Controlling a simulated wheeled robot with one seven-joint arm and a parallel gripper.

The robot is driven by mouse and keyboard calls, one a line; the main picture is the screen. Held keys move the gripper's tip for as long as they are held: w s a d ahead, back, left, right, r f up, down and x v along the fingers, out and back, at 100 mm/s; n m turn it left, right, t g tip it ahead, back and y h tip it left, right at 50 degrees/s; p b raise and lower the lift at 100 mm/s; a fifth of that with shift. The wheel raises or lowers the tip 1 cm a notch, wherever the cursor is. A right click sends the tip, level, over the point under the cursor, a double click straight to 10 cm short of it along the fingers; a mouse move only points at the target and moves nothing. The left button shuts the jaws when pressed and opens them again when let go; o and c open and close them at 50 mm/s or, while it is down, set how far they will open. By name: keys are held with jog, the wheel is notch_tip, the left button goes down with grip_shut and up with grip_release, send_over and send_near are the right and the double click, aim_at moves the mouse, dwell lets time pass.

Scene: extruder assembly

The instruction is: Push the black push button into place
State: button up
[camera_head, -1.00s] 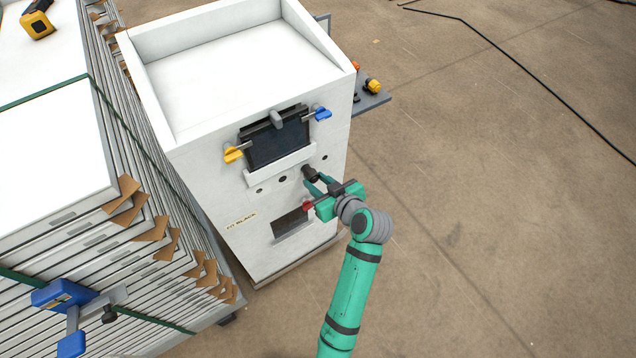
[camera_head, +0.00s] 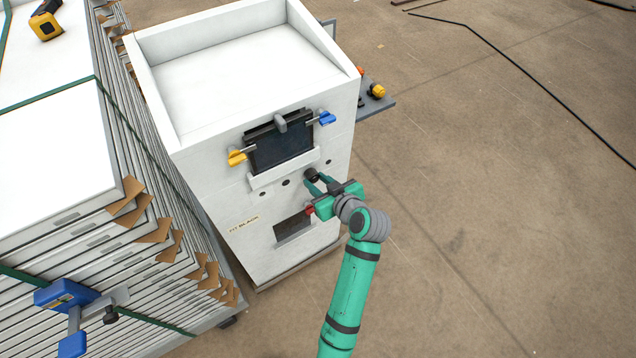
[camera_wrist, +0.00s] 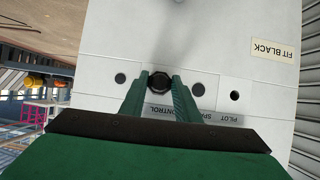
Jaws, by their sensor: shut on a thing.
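The black push button (camera_head: 312,174) is at the front panel of the white cabinet (camera_head: 225,195), below the dark screen. My gripper (camera_head: 320,180) is shut on it, one green finger on each side. In the wrist view the button's dark round end (camera_wrist: 160,81) shows between the fingertips (camera_wrist: 160,86), facing the panel in line with the row of holes. Its seat is hidden behind it, so I cannot tell how deep it sits.
Dark holes (camera_wrist: 198,89) lie on both sides of the button. A "FIT BLACK" label (camera_wrist: 272,49) is on the panel. Blue (camera_head: 326,118) and yellow (camera_head: 237,157) clamps flank the screen (camera_head: 283,147). Stacked white panels (camera_head: 50,150) stand left; the floor at right is open.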

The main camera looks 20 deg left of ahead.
jog(key=shift+w, duration=0.1)
jog(key=o, duration=1.1)
jog(key=v, duration=1)
jog(key=shift+s+d+r, duration=0.2)
jog(key=shift+d, duration=0.1)
jog(key=shift+f, duration=0.1)
